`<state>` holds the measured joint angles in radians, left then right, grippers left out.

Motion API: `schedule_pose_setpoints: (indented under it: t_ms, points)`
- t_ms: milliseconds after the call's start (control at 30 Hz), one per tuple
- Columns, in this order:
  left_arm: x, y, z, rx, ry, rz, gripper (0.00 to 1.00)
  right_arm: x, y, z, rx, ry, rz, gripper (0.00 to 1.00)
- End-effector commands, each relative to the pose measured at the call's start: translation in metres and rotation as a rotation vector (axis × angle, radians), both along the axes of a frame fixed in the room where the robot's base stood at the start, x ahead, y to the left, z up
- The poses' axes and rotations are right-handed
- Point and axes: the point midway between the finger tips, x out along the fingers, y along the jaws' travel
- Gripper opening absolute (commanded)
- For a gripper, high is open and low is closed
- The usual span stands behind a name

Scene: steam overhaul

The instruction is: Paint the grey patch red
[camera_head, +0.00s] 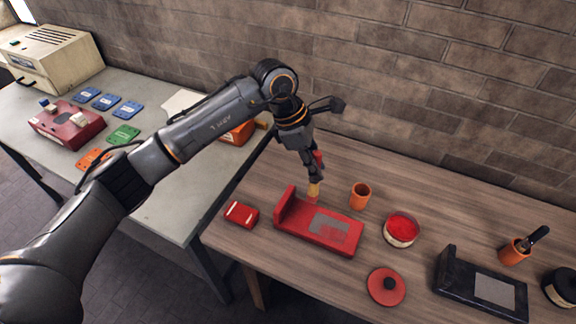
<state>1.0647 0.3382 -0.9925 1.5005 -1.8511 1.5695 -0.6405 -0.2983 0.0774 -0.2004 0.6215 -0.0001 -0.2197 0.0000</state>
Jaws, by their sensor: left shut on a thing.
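The red bracket (290,222) lies on the wooden table, with an upright plate at its left end. A grey patch (328,225) shows on its flat top; its lower right part looks somewhat reddish. My left gripper (316,174) is shut on a paintbrush (314,190) with a red handle, held tip down. The pale bristles, reddish at the tip, are at the bracket's far edge in the picture, behind the patch; I cannot tell whether they touch. An open tin of red paint (401,228) stands right of the bracket. My right gripper is not in view.
An empty-looking orange cup (360,195) stands behind the bracket. The red lid (386,287) lies in front of the tin. A black bracket (455,280) with a grey patch, an orange cup (514,251) holding a brush and a black tin (560,287) are at right. A small red block (241,214) lies left.

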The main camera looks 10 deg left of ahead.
Motion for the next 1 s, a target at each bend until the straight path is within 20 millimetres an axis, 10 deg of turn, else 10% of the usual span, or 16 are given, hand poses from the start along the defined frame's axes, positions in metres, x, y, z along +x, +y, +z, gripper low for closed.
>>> schedule_pose_setpoints:
  t_ms: [1000]
  points:
    - [0.002, 0.000, -0.050, -0.001, -0.008, -0.002, 0.00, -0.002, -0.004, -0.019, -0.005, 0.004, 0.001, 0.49]
